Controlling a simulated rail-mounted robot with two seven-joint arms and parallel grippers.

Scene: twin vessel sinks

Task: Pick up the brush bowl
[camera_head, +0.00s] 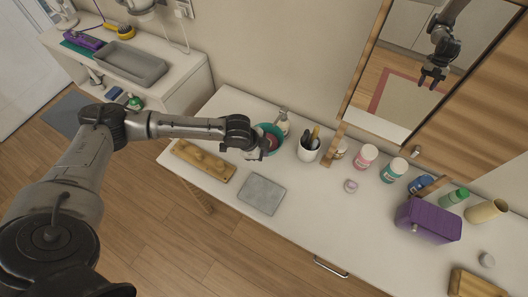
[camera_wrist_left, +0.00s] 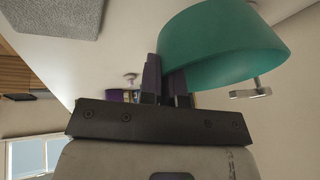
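The brush bowl, a teal round bowl (camera_head: 269,132), stands at the back left of the white counter, partly hidden by my left gripper (camera_head: 262,150). In the left wrist view the teal bowl (camera_wrist_left: 222,45) fills the upper right, with its wall at the fingers. The left gripper's fingers (camera_wrist_left: 166,85) are close together, with a thin strip of the bowl's wall between them. The bowl looks to be on or very near the counter; I cannot tell whether it is lifted. My right gripper is not directly in view.
A wooden rack (camera_head: 204,160) and a grey mat (camera_head: 262,194) lie in front. The mirror (camera_head: 410,70) reflects an arm of mine.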

